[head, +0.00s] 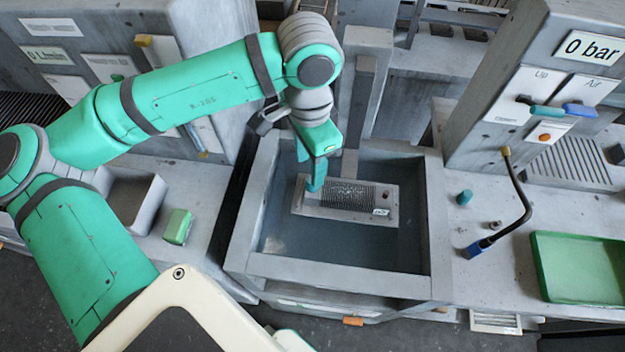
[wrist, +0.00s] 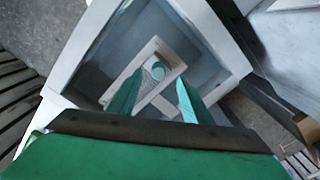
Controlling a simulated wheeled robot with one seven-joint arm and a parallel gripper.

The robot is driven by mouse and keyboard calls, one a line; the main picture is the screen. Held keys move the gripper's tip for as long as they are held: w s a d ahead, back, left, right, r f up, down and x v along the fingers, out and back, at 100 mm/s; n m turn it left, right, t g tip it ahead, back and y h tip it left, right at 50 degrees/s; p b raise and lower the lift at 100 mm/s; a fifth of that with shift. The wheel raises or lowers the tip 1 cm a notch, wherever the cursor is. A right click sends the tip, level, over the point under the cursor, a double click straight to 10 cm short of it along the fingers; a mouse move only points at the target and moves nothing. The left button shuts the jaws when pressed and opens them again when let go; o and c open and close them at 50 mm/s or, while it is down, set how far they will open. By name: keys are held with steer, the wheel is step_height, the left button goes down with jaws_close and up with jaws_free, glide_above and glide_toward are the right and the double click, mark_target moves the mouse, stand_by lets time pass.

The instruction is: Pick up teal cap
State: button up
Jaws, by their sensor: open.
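A small teal cap (head: 464,197) stands on the grey worktop to the right of the tank, well apart from my gripper. My gripper (head: 317,186) points down over the grey tank (head: 340,268), close to the left end of a grey ribbed housing (head: 350,201). In the wrist view, my gripper (wrist: 158,95) has its two green fingers apart, with the housing (wrist: 172,60) below and between them. A round pale-teal spot (wrist: 158,72) shows on the housing; I cannot tell whether it is a cap or an opening. The gripper appears empty.
Near the cap are a small grey fitting (head: 495,225) and a bent black hose with a blue end (head: 478,248). A green tray (head: 580,268) lies at the right. The 0 bar panel (head: 540,95) rises behind. A green block (head: 177,226) sits left of the tank.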

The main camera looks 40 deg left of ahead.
steer(key=shift+d+f, duration=0.15)
steer(key=shift+f, duration=2.6)
steer(key=c, duration=1.1)
